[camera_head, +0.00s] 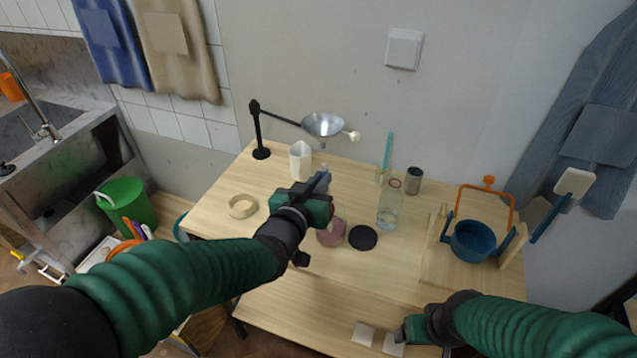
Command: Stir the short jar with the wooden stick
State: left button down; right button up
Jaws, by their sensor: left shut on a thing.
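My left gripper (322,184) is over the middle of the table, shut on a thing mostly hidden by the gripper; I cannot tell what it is. A small pale blue-grey shape (325,170) shows just beyond its fingers. A low pinkish round thing (330,236), possibly the short jar, stands below and right of the gripper, partly hidden by it. A black disc like a lid (362,237) lies beside it. I cannot make out a wooden stick. My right gripper (402,332) is low at the front edge, beside white tiles; its jaws are unclear.
A clear glass bottle (388,212), a dark can (413,181) and a teal stick (388,150) are at the back right. A blue pot (474,241) stands at the right. A white container (300,160), a ring (242,206) and a funnel stand (259,135) are left.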

pick_arm(q)
jog(key=shift+w+r+p, duration=0.25)
jog(key=shift+r+p, duration=0.25)
jog(key=shift+r, duration=0.1)
jog(key=shift+w+r+p, duration=0.25)
jog(key=shift+r+p, duration=0.2)
jog(key=shift+r, duration=0.1)
jog(key=r+p, duration=0.1)
jog(key=r, duration=0.1)
jog(key=r+p, duration=0.3)
jog(key=shift+w+a+r, duration=0.25)
jog(key=shift+w+r, duration=0.05)
